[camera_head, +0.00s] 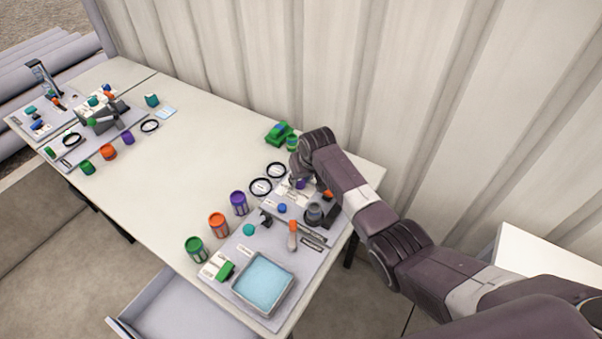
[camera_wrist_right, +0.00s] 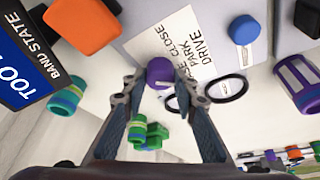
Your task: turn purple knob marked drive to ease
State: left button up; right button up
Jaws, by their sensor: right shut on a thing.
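The purple knob (camera_wrist_right: 160,70) sits at the edge of a white label plate (camera_wrist_right: 178,45) with the words CLOSE, PARK, DRIVE and a partly hidden word ending in ASE. My right gripper (camera_wrist_right: 160,82) has one finger on each side of the knob and is shut on it. In the head view my right gripper (camera_head: 299,172) is over the back of the grey panel (camera_head: 310,258), and only a little of the purple knob (camera_head: 300,184) shows beneath it. The knob's pointer direction cannot be made out. My left gripper is not in view.
Close by are a blue knob (camera_head: 282,208), an orange-handled lever (camera_head: 292,236), black rings (camera_head: 261,187) and a green block object (camera_head: 279,133). Purple (camera_head: 239,203), orange (camera_head: 218,224) and green (camera_head: 194,250) cans stand left of the panel. The table's middle is clear.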

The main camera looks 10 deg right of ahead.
jog(key=shift+a+m+h+p, duration=0.1)
jog(key=shift+m+h+p, duration=0.3)
jog(key=shift+m, duration=0.7)
jog(key=o, duration=1.2)
jog(key=shift+c, duration=0.2)
jog(key=v, duration=1.2)
